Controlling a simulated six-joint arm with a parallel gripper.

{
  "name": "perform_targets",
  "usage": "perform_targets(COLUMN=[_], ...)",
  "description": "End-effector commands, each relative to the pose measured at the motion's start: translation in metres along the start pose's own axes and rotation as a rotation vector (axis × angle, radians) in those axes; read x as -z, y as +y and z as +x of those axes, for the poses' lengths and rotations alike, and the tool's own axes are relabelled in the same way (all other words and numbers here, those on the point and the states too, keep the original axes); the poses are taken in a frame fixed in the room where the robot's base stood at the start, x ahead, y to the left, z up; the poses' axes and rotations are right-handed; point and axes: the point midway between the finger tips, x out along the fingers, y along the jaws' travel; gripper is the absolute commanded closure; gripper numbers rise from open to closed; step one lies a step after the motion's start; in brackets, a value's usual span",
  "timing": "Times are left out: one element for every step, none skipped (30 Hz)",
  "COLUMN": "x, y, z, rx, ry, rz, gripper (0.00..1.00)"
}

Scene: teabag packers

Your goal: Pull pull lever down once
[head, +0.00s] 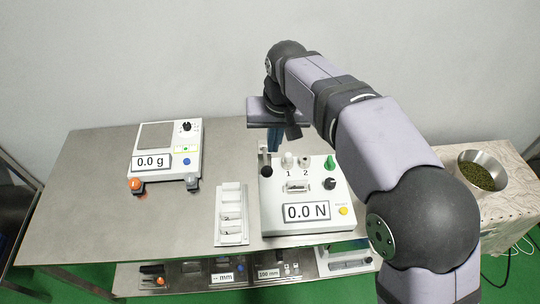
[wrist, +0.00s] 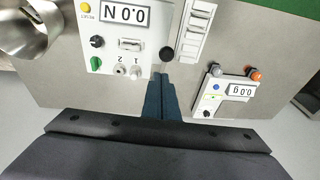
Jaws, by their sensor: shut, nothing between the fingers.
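The pull tester (head: 328,222) is a white box on the steel table, and its display reads 0.0 N. The pull lever, with a black ball knob (head: 266,171), stands at its back left corner; the knob also shows in the wrist view (wrist: 167,53). My gripper (head: 274,148) has blue fingers pointing down, just behind the lever and above the table. In the wrist view the fingers (wrist: 158,76) are closed together and empty, with their tips close to the knob. A small gap seems to lie between them, but contact is hard to judge.
Two pegs marked 1 and 2 (head: 288,160), a green knob (head: 330,162) and a black knob (head: 329,183) stand on the tester. A white slotted tray (head: 231,236) lies left of it. A scale (head: 186,155) is farther left; a tea bowl (head: 497,161) is right.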

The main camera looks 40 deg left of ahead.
Motion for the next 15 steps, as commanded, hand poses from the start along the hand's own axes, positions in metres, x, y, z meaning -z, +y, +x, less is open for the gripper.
perform_targets(x=[0.000, -0.001, -0.001, -0.002, -0.004, -0.006, -0.008, -0.009, -0.011, -0.011, -0.013, -0.014, -0.014, -0.015, -0.016], y=[0.000, 0.000, 0.000, -0.001, -0.002, -0.002, -0.003, -0.003, -0.004, -0.004, -0.004, -0.004, -0.005, -0.005, -0.005], z=[0.008, 0.013, 0.019, 0.022, 0.026, 0.030, 0.034, 0.036, 0.040, 0.043, 0.045, 0.048, 0.050, 0.051, 0.053], rx=[-0.001, -0.001, -0.001, 0.000, 0.000, 0.000, 0.000, 0.000, 0.000, 0.000, -0.001, 0.000, 0.000, 0.000, 0.000], ry=[-0.004, -0.005, -0.004, -0.003, -0.003, -0.003, -0.002, -0.002, -0.002, -0.001, -0.002, -0.001, -0.001, -0.001, -0.001], rz=[0.000, 0.000, 0.000, -0.001, -0.001, -0.001, -0.001, -0.001, -0.001, -0.001, -0.001, -0.001, -0.001, -0.001, -0.001], gripper=[1.00, 1.00, 1.00, 1.00, 1.00, 1.00, 1.00, 1.00, 1.00, 1.00, 1.00, 1.00, 1.00, 1.00, 1.00])
